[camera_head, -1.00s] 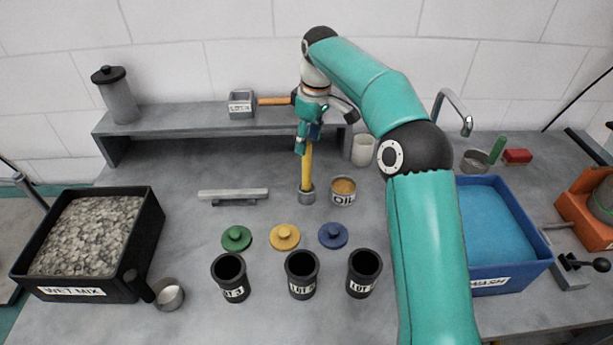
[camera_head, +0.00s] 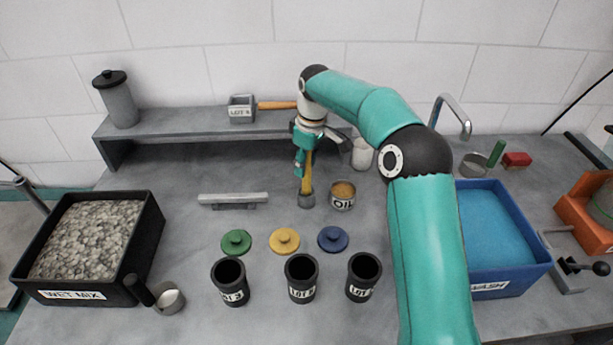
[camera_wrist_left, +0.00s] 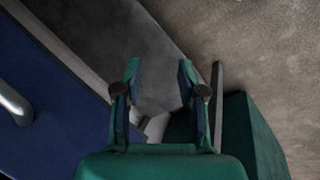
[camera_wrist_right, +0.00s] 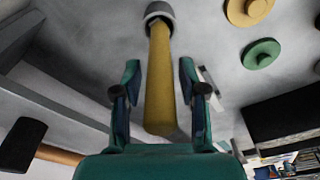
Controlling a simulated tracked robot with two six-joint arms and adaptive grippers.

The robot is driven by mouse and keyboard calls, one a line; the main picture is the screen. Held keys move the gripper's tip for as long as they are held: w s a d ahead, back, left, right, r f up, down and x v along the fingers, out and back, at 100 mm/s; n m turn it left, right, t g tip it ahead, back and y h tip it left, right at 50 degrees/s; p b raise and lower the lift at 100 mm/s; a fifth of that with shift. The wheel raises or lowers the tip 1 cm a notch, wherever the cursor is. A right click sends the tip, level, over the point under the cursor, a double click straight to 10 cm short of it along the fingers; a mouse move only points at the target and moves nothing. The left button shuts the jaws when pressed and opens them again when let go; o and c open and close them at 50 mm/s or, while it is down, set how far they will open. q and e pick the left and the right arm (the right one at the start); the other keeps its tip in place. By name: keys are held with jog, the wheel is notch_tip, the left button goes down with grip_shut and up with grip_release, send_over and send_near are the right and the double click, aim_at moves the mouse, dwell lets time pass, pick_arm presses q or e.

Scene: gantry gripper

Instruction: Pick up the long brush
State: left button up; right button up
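The long brush shows as a yellow handle (camera_head: 307,178) standing upright from a grey round cup or base (camera_head: 307,199) on the bench. I cannot tell whether that grey piece is a holder or the brush head; bristles are not visible. My right gripper (camera_head: 301,168) is at the upper part of the handle, fingers pointing down. In the right wrist view the yellow handle (camera_wrist_right: 160,75) lies between the open fingertips (camera_wrist_right: 159,75), with gaps on both sides. My left gripper (camera_wrist_left: 158,75) is open and empty in the left wrist view; it is outside the head view.
An oil tin (camera_head: 343,197) stands close right of the grey base. A white cup (camera_head: 363,153) is behind it. A grey shelf (camera_head: 180,124) runs behind. Coloured lids, including a yellow one (camera_head: 284,240), and black pots, including one (camera_head: 301,280), stand in front.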

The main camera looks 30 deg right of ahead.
grip_shut()
jog(key=shift+r, duration=0.1)
